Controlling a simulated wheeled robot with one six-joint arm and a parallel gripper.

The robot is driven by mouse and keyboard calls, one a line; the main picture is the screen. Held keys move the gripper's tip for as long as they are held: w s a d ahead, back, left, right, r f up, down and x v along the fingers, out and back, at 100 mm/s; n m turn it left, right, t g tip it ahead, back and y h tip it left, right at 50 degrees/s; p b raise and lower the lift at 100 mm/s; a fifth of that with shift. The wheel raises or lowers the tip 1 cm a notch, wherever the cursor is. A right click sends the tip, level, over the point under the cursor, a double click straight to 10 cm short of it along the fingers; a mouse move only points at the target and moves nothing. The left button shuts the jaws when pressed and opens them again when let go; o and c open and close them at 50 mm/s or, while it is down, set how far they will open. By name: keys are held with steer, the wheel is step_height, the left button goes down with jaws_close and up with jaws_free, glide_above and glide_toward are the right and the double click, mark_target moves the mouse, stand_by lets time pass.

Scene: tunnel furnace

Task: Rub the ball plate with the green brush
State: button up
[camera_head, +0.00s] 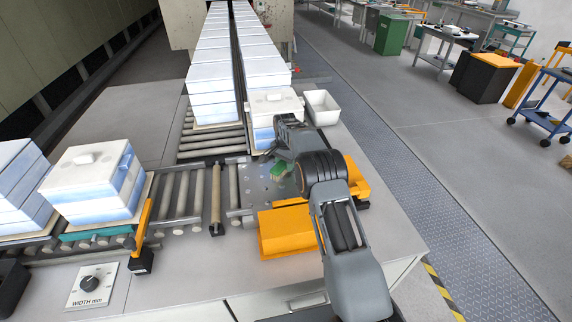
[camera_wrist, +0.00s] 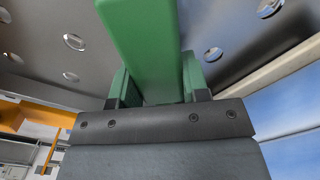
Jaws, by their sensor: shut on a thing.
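The green brush (camera_head: 278,171) is in my gripper (camera_head: 283,155), low over the ball plate (camera_head: 250,188). In the wrist view, the green brush (camera_wrist: 142,40) extends away from my gripper (camera_wrist: 155,92), which is shut on it. The ball plate (camera_wrist: 40,45) shows there as a dark grey surface with several shiny round balls. My arm and gripper hide part of the plate in the head view. Whether the bristles touch the plate cannot be told.
An orange block (camera_head: 285,233) stands in front of the plate. A stack of white-blue blocks (camera_head: 273,103) and a white bin (camera_head: 322,107) are behind it. Rollers (camera_head: 185,195) run to the left, with another block stack (camera_head: 92,185) on them.

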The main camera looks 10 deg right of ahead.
steer(key=shift+w+f+p, duration=0.1)
steer(key=shift+w+p, duration=1.1)
steer(key=shift+w, duration=0.35)
